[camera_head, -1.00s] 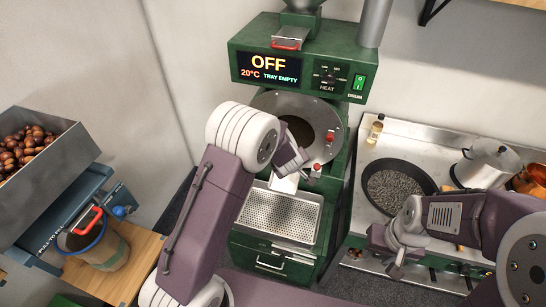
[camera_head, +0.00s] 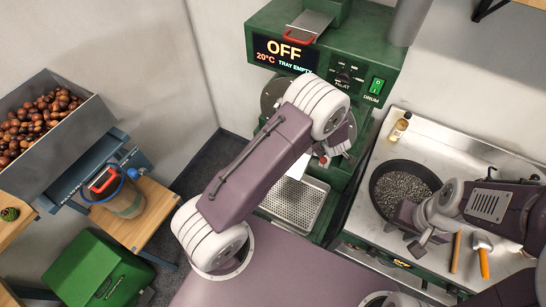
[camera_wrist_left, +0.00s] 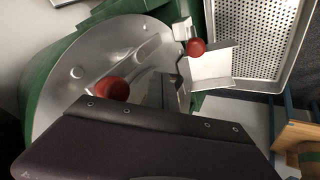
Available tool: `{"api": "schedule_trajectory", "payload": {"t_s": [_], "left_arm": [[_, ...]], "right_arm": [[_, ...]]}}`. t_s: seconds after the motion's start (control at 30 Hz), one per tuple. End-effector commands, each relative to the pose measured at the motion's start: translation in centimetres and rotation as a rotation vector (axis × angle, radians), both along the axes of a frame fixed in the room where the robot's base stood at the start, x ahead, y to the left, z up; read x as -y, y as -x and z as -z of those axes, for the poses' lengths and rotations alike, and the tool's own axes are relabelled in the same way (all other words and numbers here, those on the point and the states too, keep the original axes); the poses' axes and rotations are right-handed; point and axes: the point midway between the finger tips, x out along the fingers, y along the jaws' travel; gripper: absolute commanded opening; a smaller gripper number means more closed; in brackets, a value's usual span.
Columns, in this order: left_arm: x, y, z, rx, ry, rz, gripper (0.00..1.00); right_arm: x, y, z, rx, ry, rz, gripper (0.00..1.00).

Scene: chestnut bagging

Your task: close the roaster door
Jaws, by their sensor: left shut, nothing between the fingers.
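The green roaster (camera_head: 265,20) stands at the back, its display reading OFF, 20°C and TRAY EMPTY. Its round silver front plate (camera_head: 270,97) is mostly behind my left arm in the head view. The left wrist view shows this plate (camera_wrist_left: 50,95) close up, with a red knob (camera_wrist_left: 112,89) and a red ball (camera_wrist_left: 196,47) near a metal chute. My left gripper (camera_wrist_left: 168,90) is shut and empty, in front of the plate between the two red parts. How far the door stands open cannot be told. My right gripper (camera_head: 416,243) is by the black pan; its jaw state is unclear.
A perforated tray (camera_head: 296,204) lies below the roaster front.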

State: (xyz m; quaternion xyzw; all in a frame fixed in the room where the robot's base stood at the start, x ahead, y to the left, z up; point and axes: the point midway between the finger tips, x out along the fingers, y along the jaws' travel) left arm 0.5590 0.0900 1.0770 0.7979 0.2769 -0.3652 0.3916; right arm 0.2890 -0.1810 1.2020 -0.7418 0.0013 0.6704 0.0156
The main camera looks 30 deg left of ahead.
Motion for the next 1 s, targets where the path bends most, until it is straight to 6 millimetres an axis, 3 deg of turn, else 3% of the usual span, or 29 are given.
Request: {"api": "schedule_trajectory", "payload": {"t_s": [0.53, 0.63, 0.73, 0.87, 1.0], "left_arm": [[-0.3, 0.3, 0.1, -0.002, 0.002, 0.0, 0.0], [-0.6, 1.1, 0.5, -0.008, 0.003, -0.002, 0.0], [-0.8, 3.0, 0.5, -0.007, 0.004, -0.002, 0.0], [0.9, 7.1, -3.3, 0.02, 0.003, 0.002, 0.0], [2.1, 8.8, -6.0, 0.02, 0.001, 0.002, 0.0]], "right_arm": [[-0.1, 0.3, 0.0, -0.001, 0.002, -0.001, 0.36], [0.1, 1.1, 0.3, -0.007, 0.003, -0.002, 0.36], [0.4, 3.1, 0.4, -0.007, 0.004, -0.004, 0.36], [1.0, 6.2, -0.3, 0.016, 0.0, -0.004, 0.36], [1.1, 6.3, -0.8, 0.017, -0.001, -0.004, 0.36]]}}
